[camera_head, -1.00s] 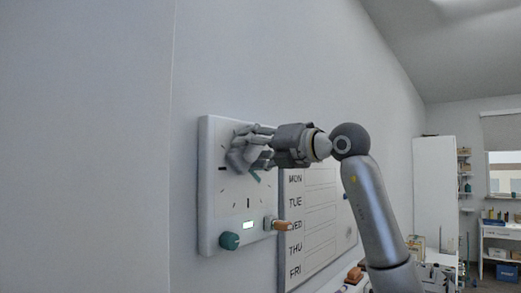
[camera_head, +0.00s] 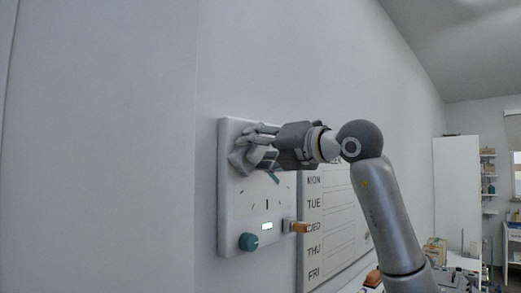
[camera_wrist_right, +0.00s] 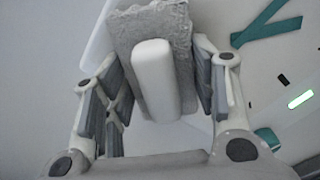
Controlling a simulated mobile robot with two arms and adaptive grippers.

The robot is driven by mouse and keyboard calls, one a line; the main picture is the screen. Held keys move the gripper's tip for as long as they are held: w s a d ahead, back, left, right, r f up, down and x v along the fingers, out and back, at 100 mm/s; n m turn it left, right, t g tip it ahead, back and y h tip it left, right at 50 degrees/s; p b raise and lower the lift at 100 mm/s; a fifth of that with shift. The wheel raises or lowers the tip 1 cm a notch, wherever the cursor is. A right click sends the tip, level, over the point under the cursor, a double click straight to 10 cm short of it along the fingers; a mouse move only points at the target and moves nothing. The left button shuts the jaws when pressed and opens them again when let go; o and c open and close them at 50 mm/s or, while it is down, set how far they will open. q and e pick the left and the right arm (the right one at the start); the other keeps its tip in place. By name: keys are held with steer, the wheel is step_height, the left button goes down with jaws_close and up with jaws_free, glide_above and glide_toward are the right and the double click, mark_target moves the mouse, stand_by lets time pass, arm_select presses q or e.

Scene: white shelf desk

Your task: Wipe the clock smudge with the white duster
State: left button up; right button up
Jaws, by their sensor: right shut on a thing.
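The clock (camera_head: 235,215) is a white square panel on the wall, with dark tick marks and teal hands (camera_wrist_right: 268,28). My right gripper (camera_head: 258,152) is in front of the upper left part of its face. It is shut on the duster, which shows in the right wrist view with a white handle (camera_wrist_right: 152,75) between the fingers and a grey, rough pad (camera_wrist_right: 181,20) beyond it. I cannot tell whether the pad touches the clock. No smudge shows clearly; the gripper and duster cover part of the face. My left gripper is not in view.
On the clock's lower part are a teal knob (camera_head: 248,242), a lit green display (camera_head: 267,226) and an orange-brown peg (camera_head: 300,227). A weekday board (camera_head: 335,215) hangs close on the right. A desk with small items is at the lower right. The wall left of the clock is bare.

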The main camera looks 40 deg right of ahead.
steer(key=shift+s+d, duration=0.15)
steer(key=shift+s, duration=0.9)
steer(key=shift+s+d+b, duration=0.15)
steer(key=shift+s+b, duration=0.2)
steer(key=shift+s, duration=1.55)
steer(key=shift+s, duration=0.1)
steer(key=s, duration=0.3)
steer(key=shift+d, duration=0.15)
steer(key=shift+w, duration=0.2)
steer(key=shift+w+a+p, duration=0.15)
steer(key=shift+w+p, duration=0.3)
steer(key=shift+w, duration=1.2)
steer(key=shift+w+a+p, duration=0.15)
steer(key=shift+w+p, duration=0.25)
steer(key=shift+w, duration=1.2)
steer(key=shift+w+a+p, duration=0.1)
steer(key=shift+w+p, duration=0.3)
steer(key=shift+w, duration=0.7)
